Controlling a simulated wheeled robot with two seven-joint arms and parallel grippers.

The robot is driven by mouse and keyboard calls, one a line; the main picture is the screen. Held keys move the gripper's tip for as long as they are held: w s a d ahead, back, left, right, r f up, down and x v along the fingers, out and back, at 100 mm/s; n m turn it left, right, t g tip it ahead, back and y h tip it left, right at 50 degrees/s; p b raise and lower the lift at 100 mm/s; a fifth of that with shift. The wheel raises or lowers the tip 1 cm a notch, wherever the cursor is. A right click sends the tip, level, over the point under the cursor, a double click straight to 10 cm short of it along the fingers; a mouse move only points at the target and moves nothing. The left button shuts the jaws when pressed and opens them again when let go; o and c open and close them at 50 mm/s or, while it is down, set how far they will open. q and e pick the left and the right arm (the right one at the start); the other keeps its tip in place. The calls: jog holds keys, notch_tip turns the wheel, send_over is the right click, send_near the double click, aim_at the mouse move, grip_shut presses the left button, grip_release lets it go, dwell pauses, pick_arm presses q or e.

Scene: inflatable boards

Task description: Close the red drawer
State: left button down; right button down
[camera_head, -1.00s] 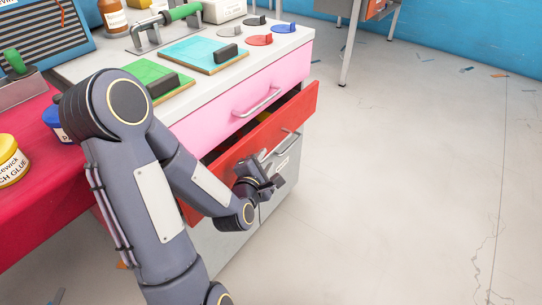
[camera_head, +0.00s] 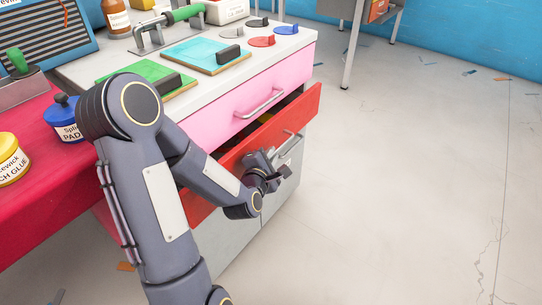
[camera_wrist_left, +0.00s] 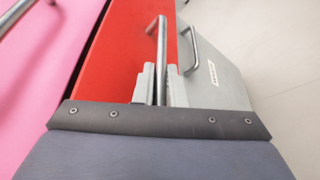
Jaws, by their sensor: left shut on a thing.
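The red drawer (camera_head: 304,109) is partly open: its front stands out from the cabinet below the pink drawer, with a dark gap behind its top edge. Its metal handle (camera_head: 292,139) also shows in the left wrist view (camera_wrist_left: 162,42). My left gripper (camera_head: 275,163) is at the drawer front. In the left wrist view its two grey fingers (camera_wrist_left: 160,84) are shut on the handle, one on each side of the bar. My left forearm hides the left part of the drawer front. My right gripper is not in view.
The closed pink drawer (camera_head: 290,80) with its own handle is above. A grey drawer (camera_wrist_left: 215,75) with a handle is below. The cabinet top holds coloured boards, including a teal one (camera_head: 205,54). The floor (camera_head: 420,170) to the right is clear.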

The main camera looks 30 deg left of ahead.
pick_arm(q)
jog(key=shift+a, duration=0.1)
jog(key=a, duration=0.4)
jog(key=shift+w+b, duration=0.15)
jog(key=shift+b, duration=0.25)
jog(key=shift+a, duration=0.2)
jog(key=c, duration=1.5)
grip_release()
jog(key=shift+a, duration=0.1)
jog(key=p+v, duration=0.1)
jog(key=v, duration=0.6)
jog(key=shift+s+r+p, duration=0.1)
jog(key=shift+s+p, duration=0.2)
jog(key=shift+s, duration=0.05)
